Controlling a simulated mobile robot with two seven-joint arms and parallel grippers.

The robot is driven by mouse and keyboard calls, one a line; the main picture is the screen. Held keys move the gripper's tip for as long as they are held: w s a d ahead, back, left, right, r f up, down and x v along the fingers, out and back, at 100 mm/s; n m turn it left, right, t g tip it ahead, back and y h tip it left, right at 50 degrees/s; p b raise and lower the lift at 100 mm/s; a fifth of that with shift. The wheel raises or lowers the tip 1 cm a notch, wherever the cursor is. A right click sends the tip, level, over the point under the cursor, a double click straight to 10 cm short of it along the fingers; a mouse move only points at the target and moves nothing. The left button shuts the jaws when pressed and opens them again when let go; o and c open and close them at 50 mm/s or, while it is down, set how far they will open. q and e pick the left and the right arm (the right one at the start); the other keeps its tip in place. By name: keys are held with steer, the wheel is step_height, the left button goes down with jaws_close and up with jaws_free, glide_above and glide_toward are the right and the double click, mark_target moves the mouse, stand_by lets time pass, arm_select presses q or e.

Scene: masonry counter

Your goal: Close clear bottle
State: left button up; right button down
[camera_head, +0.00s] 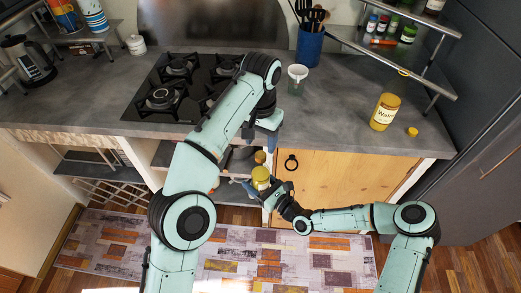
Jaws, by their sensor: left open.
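A small clear bottle with yellowish contents (261,179) is held in the air in front of the cabinet, at the fingertips of my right gripper (272,186). Just above it is a small orange-brown round piece (260,157), perhaps a cap. I cannot tell whether that piece touches the bottle or my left gripper. My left gripper (256,146) is open, pointing down in front of the counter edge just above this piece. Its fingers are small and partly hidden by my wrist. A yellow jar with a pale label (383,117) stands on the counter at right, beside a loose yellow cap (413,131).
A black gas hob (163,94) lies to the left. A wooden cabinet door (335,178) is behind my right gripper. The counter (338,123) is clear between cup and jar.

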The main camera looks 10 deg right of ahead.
mark_target(261, 155)
arm_select(q)
steer(key=shift+f, duration=2.6)
jaws_close()
steer(key=shift+m, duration=0.9)
jaws_free()
steer(key=shift+r, duration=0.1)
